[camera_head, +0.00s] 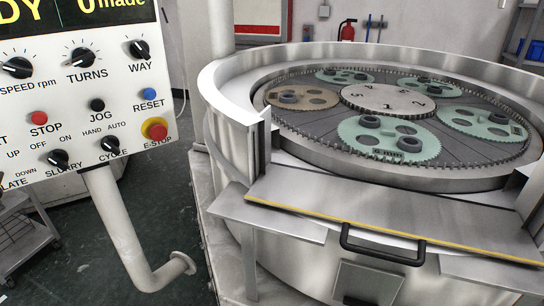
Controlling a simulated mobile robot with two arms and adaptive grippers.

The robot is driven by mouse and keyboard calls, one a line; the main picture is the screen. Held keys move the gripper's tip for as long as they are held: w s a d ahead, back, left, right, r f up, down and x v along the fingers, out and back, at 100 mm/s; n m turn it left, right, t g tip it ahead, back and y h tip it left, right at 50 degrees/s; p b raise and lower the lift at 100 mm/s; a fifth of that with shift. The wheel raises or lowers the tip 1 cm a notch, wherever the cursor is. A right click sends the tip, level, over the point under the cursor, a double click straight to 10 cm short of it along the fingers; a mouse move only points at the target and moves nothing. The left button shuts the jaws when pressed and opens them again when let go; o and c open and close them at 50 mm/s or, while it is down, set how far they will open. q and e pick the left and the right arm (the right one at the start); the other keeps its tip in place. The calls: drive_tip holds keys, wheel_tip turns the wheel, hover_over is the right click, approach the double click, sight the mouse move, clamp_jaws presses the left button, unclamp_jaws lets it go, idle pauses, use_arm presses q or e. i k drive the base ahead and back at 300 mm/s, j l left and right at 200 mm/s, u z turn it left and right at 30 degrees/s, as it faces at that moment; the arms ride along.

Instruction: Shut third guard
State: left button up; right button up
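A round lapping machine stands at centre and right, with a raised curved metal guard wall (232,95) around its plate. At the front, this wall has a gap. A flat metal guard panel (400,213) with a yellow front edge lies folded down and outward across the gap. A black bar handle (382,246) is at its front edge. I cannot tell from the picture which guard is the third. Neither of my grippers is in view.
Green toothed carriers (388,139), a brown one (303,97) and a central disc (387,99) lie on the plate. A control panel (85,110) on a pipe arm (120,230) fills the left. Metal ledges (268,215) flank the panel. Dark floor (150,190) shows between.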

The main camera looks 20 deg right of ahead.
sight(481, 229)
drive_tip(key=z, duration=1.2)
